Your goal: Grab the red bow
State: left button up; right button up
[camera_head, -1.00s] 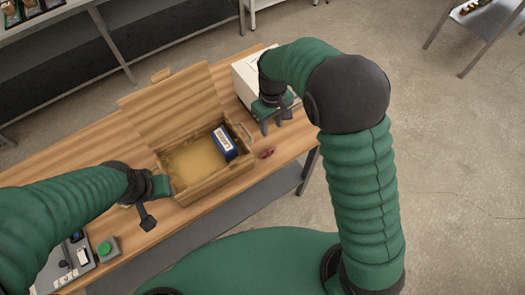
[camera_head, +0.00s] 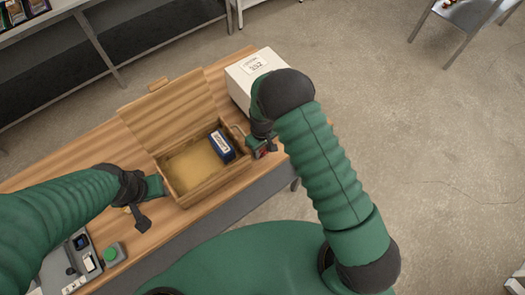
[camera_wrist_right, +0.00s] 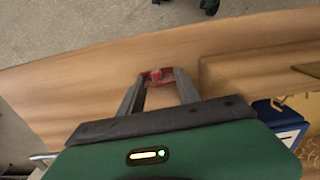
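The red bow (camera_wrist_right: 157,76) lies between the two fingertips of my right gripper (camera_wrist_right: 159,80) in the right wrist view. The fingers stand on either side of it and the bow about fills the gap; whether they press on it I cannot tell. In the head view the bow (camera_head: 262,149) is partly covered by my right gripper (camera_head: 261,147), low at the table's right end beside the wooden box. My left gripper (camera_head: 137,214) hangs by the box's front left corner. No bow is in it, and its finger gap is unclear.
The open wooden box (camera_head: 208,187) holds crinkled filling and a blue package (camera_head: 222,147), which also shows in the wrist view (camera_wrist_right: 280,118). A white labelled box (camera_head: 240,84) stands behind my right arm. A green button (camera_head: 110,254) and a device are front left.

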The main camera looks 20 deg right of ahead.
jog(key=shift+c, duration=0.6)
jog(key=shift+a+r, duration=0.1)
jog(key=shift+c, duration=2.4)
jog(key=shift+d, duration=0.3)
jog(key=shift+c, duration=1.2)
jog(key=shift+s+d, duration=0.1)
jog(key=shift+d, duration=0.2)
grip_shut()
pick_arm(q)
jog(key=shift+s+d, duration=0.1)
jog(key=shift+d, duration=0.2)
jog(key=shift+a, duration=0.1)
pick_arm(e)
jog(key=shift+a, duration=0.15)
